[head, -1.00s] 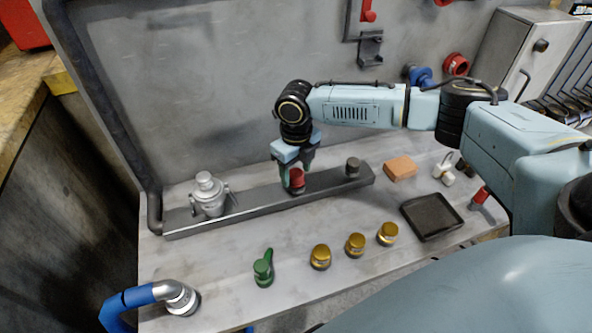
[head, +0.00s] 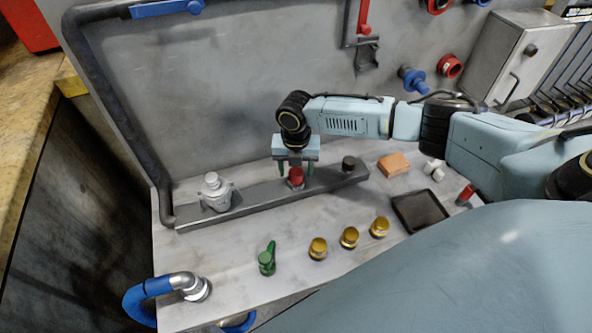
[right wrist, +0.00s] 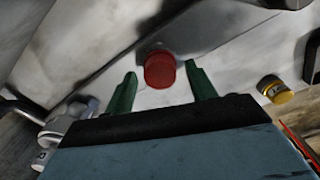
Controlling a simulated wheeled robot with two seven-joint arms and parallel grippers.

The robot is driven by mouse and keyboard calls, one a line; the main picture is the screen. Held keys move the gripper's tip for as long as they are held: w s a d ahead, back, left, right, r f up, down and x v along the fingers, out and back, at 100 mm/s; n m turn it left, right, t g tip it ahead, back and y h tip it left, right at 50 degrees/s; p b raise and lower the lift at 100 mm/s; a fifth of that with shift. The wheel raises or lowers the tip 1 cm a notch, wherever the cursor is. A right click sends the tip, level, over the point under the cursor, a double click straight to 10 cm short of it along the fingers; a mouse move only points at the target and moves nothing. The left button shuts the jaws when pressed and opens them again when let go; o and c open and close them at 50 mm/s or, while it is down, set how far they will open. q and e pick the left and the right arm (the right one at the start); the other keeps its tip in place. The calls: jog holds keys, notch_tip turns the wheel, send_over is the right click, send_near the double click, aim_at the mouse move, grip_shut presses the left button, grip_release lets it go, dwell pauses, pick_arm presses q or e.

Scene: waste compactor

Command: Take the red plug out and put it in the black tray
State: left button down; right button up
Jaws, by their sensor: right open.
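The red plug (head: 296,177) sits on the grey rail (head: 262,194), between a silver fitting and a dark knob. My right gripper (head: 297,172) is directly above it, pointing down, with its green fingers spread to either side of the plug. In the right wrist view the red plug (right wrist: 160,70) shows between and just beyond the two green fingertips (right wrist: 162,80), with gaps on both sides. The black tray (head: 419,211) lies empty on the bench to the right. My left gripper is not in view.
The silver fitting (head: 215,192) and the dark knob (head: 348,163) stand on the rail. An orange block (head: 394,164) lies behind the tray, and a red-topped piece (head: 466,194) is right of it. Several yellow knobs (head: 349,237) and a green valve handle (head: 267,260) stand in front.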

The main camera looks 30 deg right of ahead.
jog(key=shift+m+p, duration=0.45)
jog(key=shift+m, duration=0.65)
jog(key=shift+r+m+p, duration=0.15)
jog(key=shift+m+p, duration=0.75)
jog(key=shift+m, duration=0.2)
jog(key=m+p, duration=0.1)
jog(key=m, duration=0.1)
jog(key=shift+m, duration=0.3)
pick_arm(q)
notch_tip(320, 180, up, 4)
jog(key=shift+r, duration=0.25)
pick_arm(e)
jog(key=shift+f, duration=0.2)
jog(key=c, duration=1)
jog(key=shift+o, duration=1.4)
jog(key=c, duration=0.4)
jog(key=shift+o, duration=0.2)
jog(key=n+b, duration=0.1)
jog(key=n, duration=0.2)
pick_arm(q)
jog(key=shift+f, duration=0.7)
pick_arm(e)
jog(key=shift+n, duration=1.1)
